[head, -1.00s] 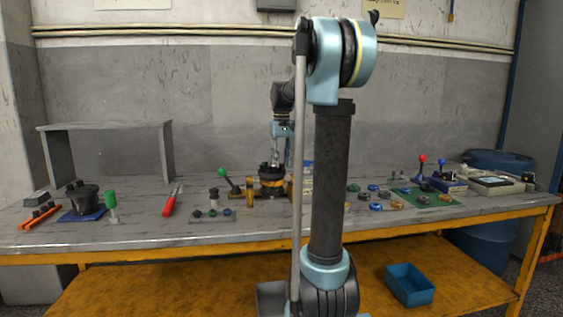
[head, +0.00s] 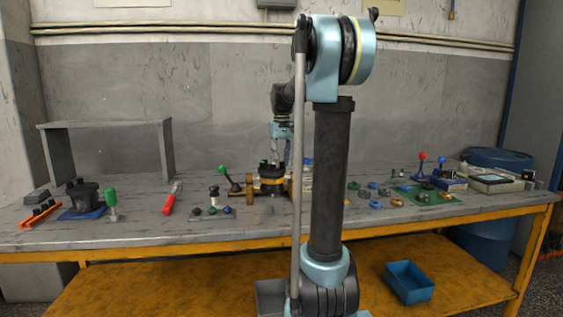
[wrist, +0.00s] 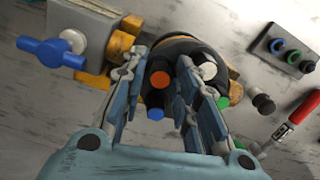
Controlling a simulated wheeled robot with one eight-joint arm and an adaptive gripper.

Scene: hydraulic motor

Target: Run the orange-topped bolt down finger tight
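The orange-topped bolt (wrist: 160,79) stands on the round dark motor (wrist: 184,50), seen from above in the wrist view. White-topped (wrist: 208,70), blue-topped (wrist: 155,113) and green-topped (wrist: 195,102) bolts stand around it. My gripper (wrist: 163,72) is open over the motor. The orange top lies between its fingers, closer to the left one, and I see no clear grip on it. The right finger passes close to the white-topped bolt. In the head view my gripper (head: 281,150) hangs above the motor (head: 271,181); the orange top cannot be made out there.
A green-knobbed lever (head: 229,178) stands left of the motor. A small holder with dark plugs (head: 212,211) and a red-handled tool (head: 172,198) lie farther left. Rings and a green mat (head: 440,199) are on the right. In the wrist view a blue-handled valve (wrist: 50,53) sits left.

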